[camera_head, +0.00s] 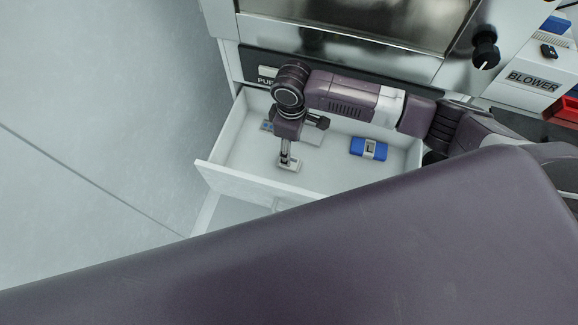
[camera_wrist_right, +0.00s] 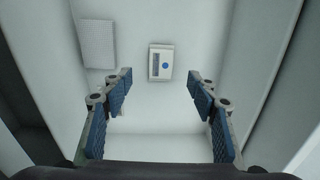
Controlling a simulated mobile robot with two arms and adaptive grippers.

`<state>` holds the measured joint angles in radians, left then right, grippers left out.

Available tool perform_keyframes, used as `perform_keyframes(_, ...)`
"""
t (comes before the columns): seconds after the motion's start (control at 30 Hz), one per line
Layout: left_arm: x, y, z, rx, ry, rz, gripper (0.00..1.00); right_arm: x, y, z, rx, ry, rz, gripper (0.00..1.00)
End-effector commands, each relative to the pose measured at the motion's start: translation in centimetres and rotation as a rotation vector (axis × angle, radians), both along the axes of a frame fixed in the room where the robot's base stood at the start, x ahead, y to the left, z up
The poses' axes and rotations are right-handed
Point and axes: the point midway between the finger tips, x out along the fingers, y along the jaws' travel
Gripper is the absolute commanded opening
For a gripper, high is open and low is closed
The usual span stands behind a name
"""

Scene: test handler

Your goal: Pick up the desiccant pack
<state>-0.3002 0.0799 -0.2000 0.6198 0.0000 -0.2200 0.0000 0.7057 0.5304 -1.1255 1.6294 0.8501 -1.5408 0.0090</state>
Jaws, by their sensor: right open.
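A small white pack (camera_wrist_right: 160,63) with a grey label and a round blue mark lies flat on the drawer floor in the right wrist view; it looks like the desiccant pack. In the head view a small grey and blue piece (camera_head: 267,126) shows beside my gripper, partly hidden; I cannot tell if it is the same thing. My right gripper (camera_head: 289,163) points down into the open drawer (camera_head: 238,177). In the wrist view its blue-padded fingers (camera_wrist_right: 160,75) are wide apart and empty, with the pack beyond the tips, between them in the picture. My left gripper is not in view.
A blue block with a pale middle (camera_head: 356,147) lies right of my gripper in the drawer. A light ribbed flat piece (camera_wrist_right: 97,43) lies left of the pack. Drawer walls enclose the gripper. A cabinet with a black knob (camera_head: 486,47) stands behind; a BLOWER box (camera_head: 530,83) stands right.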

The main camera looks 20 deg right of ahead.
Motion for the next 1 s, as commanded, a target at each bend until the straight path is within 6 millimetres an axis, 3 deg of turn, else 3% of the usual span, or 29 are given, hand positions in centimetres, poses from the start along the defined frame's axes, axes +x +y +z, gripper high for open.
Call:
perform_keyframes(0.6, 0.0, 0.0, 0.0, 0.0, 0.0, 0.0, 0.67, -0.6, -0.4, -7.4, -0.001, 0.002, 0.0, 0.54)
perform_keyframes(0.9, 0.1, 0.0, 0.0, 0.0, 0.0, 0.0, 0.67, -0.6, -0.4, -7.9, 0.0, 0.0, 0.001, 0.54)
perform_keyframes(1.0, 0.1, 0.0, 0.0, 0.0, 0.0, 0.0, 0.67, -0.6, -0.4, -7.9, 0.0, 0.0, 0.001, 0.43)
